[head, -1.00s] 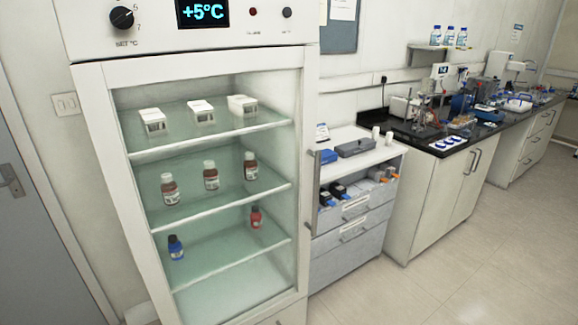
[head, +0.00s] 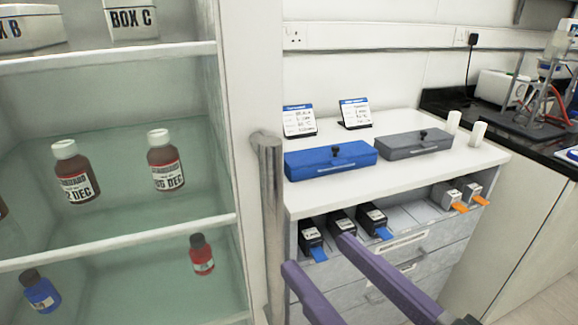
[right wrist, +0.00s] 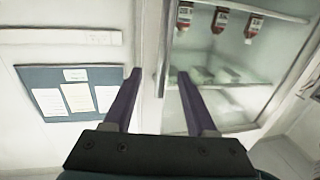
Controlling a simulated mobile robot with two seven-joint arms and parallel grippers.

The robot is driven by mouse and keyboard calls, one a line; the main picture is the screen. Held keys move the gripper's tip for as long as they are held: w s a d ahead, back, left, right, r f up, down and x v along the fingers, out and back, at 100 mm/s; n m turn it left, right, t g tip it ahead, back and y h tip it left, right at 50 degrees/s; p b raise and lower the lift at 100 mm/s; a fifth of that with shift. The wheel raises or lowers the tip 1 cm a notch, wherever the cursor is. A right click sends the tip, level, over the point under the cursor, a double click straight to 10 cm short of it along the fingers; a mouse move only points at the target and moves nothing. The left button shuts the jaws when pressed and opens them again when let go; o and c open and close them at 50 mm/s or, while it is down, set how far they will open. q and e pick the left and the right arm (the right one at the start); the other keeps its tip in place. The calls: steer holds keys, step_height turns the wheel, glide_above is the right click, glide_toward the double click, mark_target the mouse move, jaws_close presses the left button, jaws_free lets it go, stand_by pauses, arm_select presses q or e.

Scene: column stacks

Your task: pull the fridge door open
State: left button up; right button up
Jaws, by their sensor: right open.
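The fridge door (head: 239,110) fills the left of the head view, its glass panel showing the shelves. It looks shut. Its upright metal handle (head: 270,215) runs along the door's right edge. My right gripper (head: 312,250) is open, with purple fingers; in the head view its tips lie just right of the handle. In the right wrist view the handle (right wrist: 163,60) appears between the two fingertips (right wrist: 159,71); I cannot tell whether it lies between them in depth or touches them. My left gripper is not in view.
Behind the fridge glass stand brown bottles (head: 75,172), a red bottle (head: 201,255), a blue bottle (head: 42,291) and white boxes. Right of the fridge, a drawer cabinet (head: 400,255) holds a blue case (head: 330,160) and a grey case (head: 413,145). Floor (head: 535,300) shows at lower right.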

mark_target(277, 219)
steer(key=x, duration=0.9)
steer(key=shift+s+a, duration=0.1)
steer(key=shift+a, duration=0.25)
jaws_close()
stand_by(0.9)
